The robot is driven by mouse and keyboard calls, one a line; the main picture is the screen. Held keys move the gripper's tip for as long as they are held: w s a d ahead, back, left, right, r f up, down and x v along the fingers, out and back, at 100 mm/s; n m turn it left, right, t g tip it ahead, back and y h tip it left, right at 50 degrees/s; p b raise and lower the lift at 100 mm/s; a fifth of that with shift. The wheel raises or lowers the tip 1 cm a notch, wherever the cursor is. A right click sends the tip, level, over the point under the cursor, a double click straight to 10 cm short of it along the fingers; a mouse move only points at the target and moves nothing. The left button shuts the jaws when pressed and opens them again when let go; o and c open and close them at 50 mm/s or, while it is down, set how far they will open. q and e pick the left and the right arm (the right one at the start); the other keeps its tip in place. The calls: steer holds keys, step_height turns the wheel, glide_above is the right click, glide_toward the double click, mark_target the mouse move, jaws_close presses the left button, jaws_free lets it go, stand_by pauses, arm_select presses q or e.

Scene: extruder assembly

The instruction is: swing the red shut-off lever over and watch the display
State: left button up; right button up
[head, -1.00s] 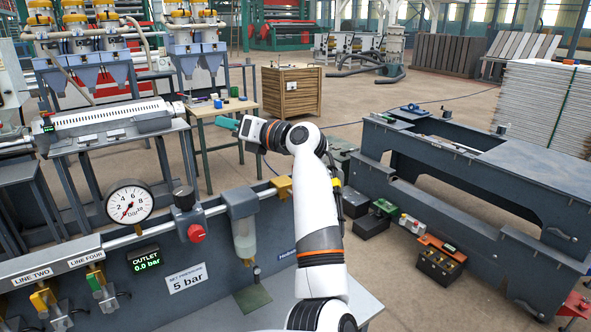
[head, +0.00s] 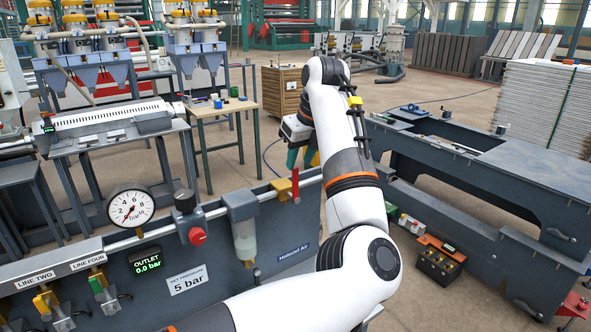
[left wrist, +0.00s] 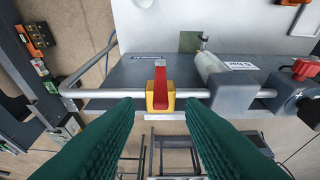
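The red lever (head: 296,186) sits on a yellow valve (head: 281,191) on the pipe. In the left wrist view the red lever (left wrist: 160,82) lies across the pipe, above the yellow valve (left wrist: 160,100). My left gripper (head: 303,160) is just behind the valve in the head view, pointing down. In the left wrist view its teal fingers (left wrist: 160,105) are apart, one to each side of the valve, with nothing gripped. The outlet display (head: 148,264) reads 0.0 bar. The round gauge's (head: 131,209) needle points near its low end. My right gripper is not in view.
A red knob (head: 196,235) and a filter bowl (head: 244,240) sit on the pipe left of the valve. A sign (head: 187,281) says 5 bar. Line valves (head: 102,290) stand at the lower left. A wooden table (head: 225,110) is behind.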

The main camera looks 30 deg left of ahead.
mark_target(296, 168)
arm_select(q)
steer(key=x, duration=0.5)
steer(key=shift+a+f+p, duration=0.15)
steer(key=shift+p, duration=0.25)
jaws_close()
